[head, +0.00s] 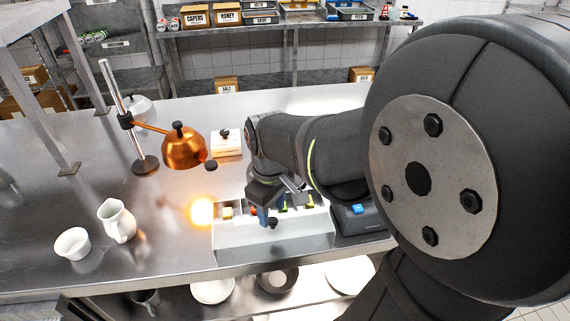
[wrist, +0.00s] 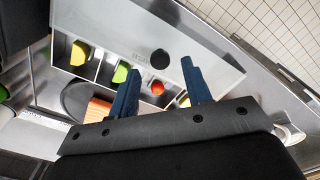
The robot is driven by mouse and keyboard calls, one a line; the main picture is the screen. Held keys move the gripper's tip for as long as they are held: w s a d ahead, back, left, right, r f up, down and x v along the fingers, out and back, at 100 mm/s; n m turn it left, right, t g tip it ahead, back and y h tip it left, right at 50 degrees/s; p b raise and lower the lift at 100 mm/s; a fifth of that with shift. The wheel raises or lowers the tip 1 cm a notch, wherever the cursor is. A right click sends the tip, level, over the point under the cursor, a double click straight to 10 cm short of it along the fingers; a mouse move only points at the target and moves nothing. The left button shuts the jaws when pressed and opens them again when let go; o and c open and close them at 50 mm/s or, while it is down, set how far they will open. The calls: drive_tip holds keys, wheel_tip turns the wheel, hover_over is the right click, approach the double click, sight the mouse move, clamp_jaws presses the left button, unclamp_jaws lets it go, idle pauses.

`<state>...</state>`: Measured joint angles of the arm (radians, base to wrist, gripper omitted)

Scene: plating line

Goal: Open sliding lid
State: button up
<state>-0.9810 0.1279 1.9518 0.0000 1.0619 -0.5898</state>
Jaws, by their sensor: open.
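A stainless bin with a row of compartments (head: 315,243) stands at the counter's front edge. Its flat metal sliding lid (wrist: 185,50) bears a dark round knob (wrist: 160,59); the knob also shows in the head view (head: 273,223). Yellow, green and red food pieces show in compartments beside the lid, so the bin is at least partly uncovered. My gripper (wrist: 155,75) is open, with blue fingers spread to either side of the knob in the wrist view. In the head view my gripper (head: 264,212) is low over the bin, close to the knob. Whether a finger touches it I cannot tell.
A copper heat lamp (head: 184,150) on a stand glows left of the bin. A white box with a black knob (head: 228,145) stands behind. A white jug (head: 117,221) and bowl (head: 72,244) stand at left. A dark scale-like device (head: 357,224) adjoins the bin's right side.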

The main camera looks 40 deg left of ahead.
sight(272, 220)
wheel_tip(272, 220, up, 15)
drive_tip(key=shift+f, duration=0.15)
idle(0.5)
wheel_tip(272, 220, down, 17)
drive_tip(key=shift+f, duration=0.1)
idle(0.5)
